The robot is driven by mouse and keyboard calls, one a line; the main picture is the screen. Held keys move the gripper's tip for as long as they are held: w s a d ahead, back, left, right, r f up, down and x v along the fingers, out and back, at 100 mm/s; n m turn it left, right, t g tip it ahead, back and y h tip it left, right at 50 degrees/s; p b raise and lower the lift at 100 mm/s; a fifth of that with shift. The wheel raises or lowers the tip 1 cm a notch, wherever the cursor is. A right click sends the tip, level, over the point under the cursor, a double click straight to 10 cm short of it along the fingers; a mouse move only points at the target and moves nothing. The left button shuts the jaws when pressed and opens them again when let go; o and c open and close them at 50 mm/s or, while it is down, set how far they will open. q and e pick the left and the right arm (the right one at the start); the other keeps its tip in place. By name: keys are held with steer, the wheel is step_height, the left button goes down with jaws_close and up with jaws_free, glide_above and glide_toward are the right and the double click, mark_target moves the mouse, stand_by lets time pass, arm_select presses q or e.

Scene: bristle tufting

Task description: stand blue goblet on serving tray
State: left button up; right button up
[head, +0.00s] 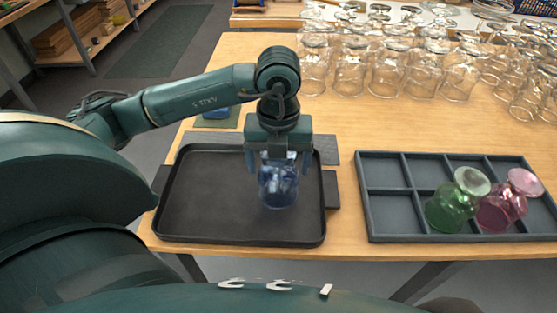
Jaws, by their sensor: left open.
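The blue goblet (279,193) is clear blue glass and is over the right part of the black serving tray (200,215), appearing to rest on its floor. Its upper part is hidden by my left gripper (278,164), so I cannot tell which end is up. The left gripper points down from above, open, with one finger on each side of the goblet. Whether the fingers touch the glass is not clear. My right gripper is not in view.
A grey divided rack (400,229) stands to the right, with a tilted green goblet (452,207) and a tilted pink goblet (500,208) in its front compartments. Many clear glasses (400,70) crowd the back right of the wooden table (230,60). The tray's left part is bare.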

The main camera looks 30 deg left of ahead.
arm_select(q)
steer(key=shift+r, duration=0.1)
step_height(320, 180, up, 12)
steer(key=p, duration=0.2)
stand_by(0.3)
steer(key=shift+s, duration=0.1)
stand_by(0.4)
